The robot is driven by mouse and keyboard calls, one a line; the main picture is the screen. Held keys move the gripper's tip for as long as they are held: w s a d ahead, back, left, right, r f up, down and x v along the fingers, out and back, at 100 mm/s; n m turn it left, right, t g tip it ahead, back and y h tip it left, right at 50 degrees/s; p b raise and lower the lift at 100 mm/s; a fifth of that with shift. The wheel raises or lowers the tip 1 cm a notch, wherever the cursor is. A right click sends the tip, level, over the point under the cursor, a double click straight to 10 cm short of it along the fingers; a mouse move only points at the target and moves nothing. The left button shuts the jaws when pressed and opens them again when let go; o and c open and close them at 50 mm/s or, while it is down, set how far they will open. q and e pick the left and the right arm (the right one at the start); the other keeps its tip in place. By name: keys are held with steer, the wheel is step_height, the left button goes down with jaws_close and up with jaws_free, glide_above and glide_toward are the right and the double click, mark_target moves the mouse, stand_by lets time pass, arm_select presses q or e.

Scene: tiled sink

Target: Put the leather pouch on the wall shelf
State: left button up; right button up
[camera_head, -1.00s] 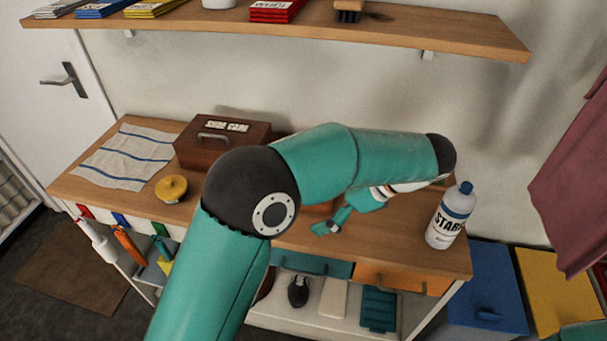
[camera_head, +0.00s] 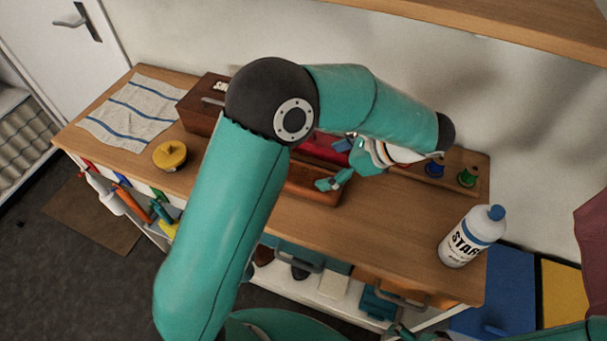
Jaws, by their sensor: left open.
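The wall shelf (camera_head: 500,32) is a wooden board across the top right; only part of it shows. I cannot clearly make out the leather pouch. A brown object (camera_head: 264,255), partly hidden by my left arm, lies on the level under the worktop; I cannot tell what it is. My left gripper (camera_head: 337,164) is open over the worktop, with its fingers around the brown wooden tray (camera_head: 318,193) and a red thing (camera_head: 326,148). The arm hides much of this area. Teal parts of my right arm show at the bottom edge, and its fingers are unclear.
A white STARCH-type bottle (camera_head: 470,238) stands at the worktop's right end. A wooden box (camera_head: 198,112), a yellow round tin (camera_head: 170,155) and a striped cloth (camera_head: 130,112) are at the left. Spools (camera_head: 467,177) stand at the back right. The worktop's right middle is clear.

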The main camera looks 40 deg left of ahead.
mark_target(303, 174)
arm_select(q)
steer(key=shift+s+p+x, duration=0.2)
steer(key=shift+p+x, duration=0.5)
steer(key=shift+x, duration=3.6)
steer(key=c, duration=1)
steer(key=shift+c, duration=1)
steer(key=shift+r, duration=0.1)
